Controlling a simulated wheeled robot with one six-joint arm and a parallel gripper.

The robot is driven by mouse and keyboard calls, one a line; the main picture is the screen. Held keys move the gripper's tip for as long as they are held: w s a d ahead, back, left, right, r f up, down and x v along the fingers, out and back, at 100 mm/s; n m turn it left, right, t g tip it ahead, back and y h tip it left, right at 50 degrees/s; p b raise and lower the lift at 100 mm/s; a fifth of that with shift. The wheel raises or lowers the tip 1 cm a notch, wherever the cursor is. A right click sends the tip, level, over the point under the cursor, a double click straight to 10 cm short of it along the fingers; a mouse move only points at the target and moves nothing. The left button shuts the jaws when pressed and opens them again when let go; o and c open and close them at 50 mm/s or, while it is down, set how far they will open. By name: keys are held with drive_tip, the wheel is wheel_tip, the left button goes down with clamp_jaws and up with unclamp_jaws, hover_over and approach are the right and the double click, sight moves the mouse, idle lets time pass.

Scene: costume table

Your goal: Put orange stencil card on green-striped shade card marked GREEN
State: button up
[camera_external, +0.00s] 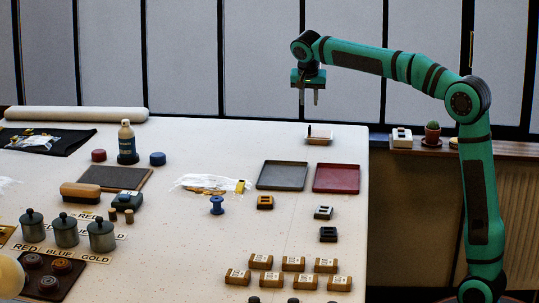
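A small orange card (265,202) with dark openings lies on the table, below the grey tray; it looks like the stencil card. Several small brown cards or blocks with white labels (293,264) lie in two rows near the front. Their labels are too small to read, so I cannot tell which is marked GREEN, and no green stripe is clear. My gripper (309,103) is raised above the table's far edge, fingers pointing down. The fingers are apart with nothing between them. It is well away from the orange card.
A white stencil-like card (323,212) and a dark one (328,234) lie right of the orange card. A grey tray (282,176) and a red tray (336,178) lie behind them. A blue spool (217,205) stands left. Bare table lies between the cards and labelled blocks.

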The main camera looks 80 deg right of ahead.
drive_tip(key=shift+a+r, duration=0.2)
drive_tip(key=shift+r, duration=0.3)
drive_tip(key=s+a+r+n+t, duration=0.2)
drive_tip(key=s+a+n+t, duration=0.1)
drive_tip(key=a, duration=0.6)
drive_tip(key=s+a+r+n+t, duration=0.2)
drive_tip(key=s+a+n+t, duration=0.1)
drive_tip(key=a, duration=0.5)
drive_tip(key=s+a+r+n+t, duration=0.2)
drive_tip(key=s+a+n+t, duration=0.15)
drive_tip(key=a, duration=0.55)
drive_tip(key=s+a+f+n+t+y, duration=0.2)
drive_tip(key=s+a+n+t, duration=0.2)
drive_tip(key=s+a, duration=0.3)
drive_tip(key=s+a+f+n+t+y, duration=0.1)
drive_tip(key=s+a+n+t, duration=0.3)
drive_tip(key=s+a, duration=0.4)
drive_tip(key=s+y, duration=0.1)
drive_tip(key=s, duration=0.2)
drive_tip(key=shift+s+a+f+y, duration=0.2)
drive_tip(key=shift+s+f+y, duration=0.1)
drive_tip(key=shift+s+f, duration=0.05)
